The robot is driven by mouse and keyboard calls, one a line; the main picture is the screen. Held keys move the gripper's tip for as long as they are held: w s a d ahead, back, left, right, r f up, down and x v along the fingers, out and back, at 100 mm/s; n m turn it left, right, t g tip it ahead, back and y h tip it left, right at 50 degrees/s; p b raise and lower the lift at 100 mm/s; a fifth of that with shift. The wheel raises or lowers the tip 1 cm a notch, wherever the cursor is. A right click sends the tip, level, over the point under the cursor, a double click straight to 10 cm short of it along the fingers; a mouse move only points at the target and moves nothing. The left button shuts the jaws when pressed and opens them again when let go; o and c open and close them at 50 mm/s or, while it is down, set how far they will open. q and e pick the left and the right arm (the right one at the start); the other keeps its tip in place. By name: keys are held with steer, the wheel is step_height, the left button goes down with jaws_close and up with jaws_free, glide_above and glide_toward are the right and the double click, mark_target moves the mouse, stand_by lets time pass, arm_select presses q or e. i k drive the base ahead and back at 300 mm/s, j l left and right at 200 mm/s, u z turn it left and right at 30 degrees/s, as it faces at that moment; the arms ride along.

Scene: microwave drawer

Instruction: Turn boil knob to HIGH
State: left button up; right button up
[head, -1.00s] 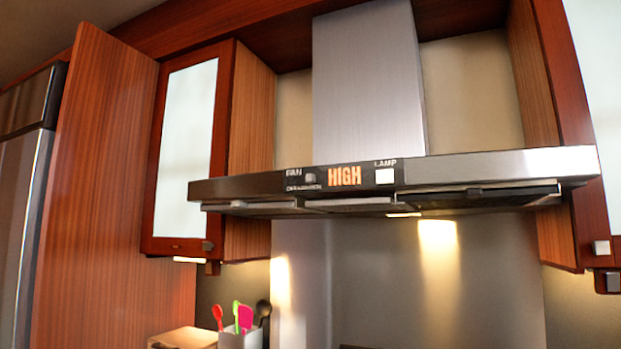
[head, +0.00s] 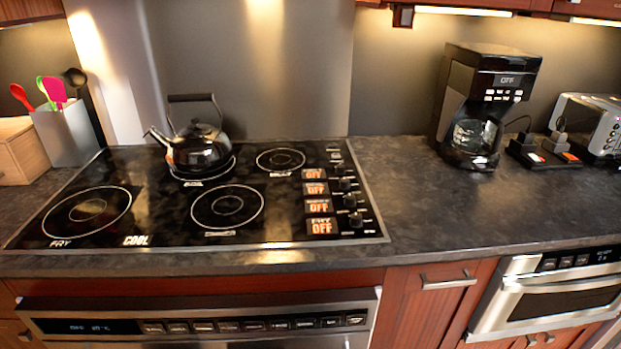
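A black glass cooktop (head: 285,232) is set in the dark counter in the head view. Several small black knobs stand in a column at its right side: a front knob (head: 355,220), one behind it (head: 350,200), a third (head: 344,184) and a back one (head: 338,170). Beside each is a small panel reading OFF in orange. The other labels are too small to read, so I cannot tell which knob is boil. Neither of my grippers is in view.
A black kettle (head: 198,146) stands on the back left burner. A utensil holder (head: 66,135) and wooden box (head: 22,150) are at the left. A coffee maker (head: 480,105) and toaster (head: 590,128) are at the right. The counter (head: 425,210) right of the knobs is clear.

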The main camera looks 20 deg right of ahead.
mark_target(344, 184)
steer(key=j+z, duration=0.15)
steer(key=z, duration=0.3)
steer(key=j+z, duration=0.1)
steer(key=z, duration=0.3)
steer(key=k+j+z, duration=0.1)
steer(key=z, duration=0.35)
steer(key=j+z, duration=0.1)
steer(key=z, duration=0.3)
steer(key=k+j, duration=0.2)
steer(key=z, duration=0.05)
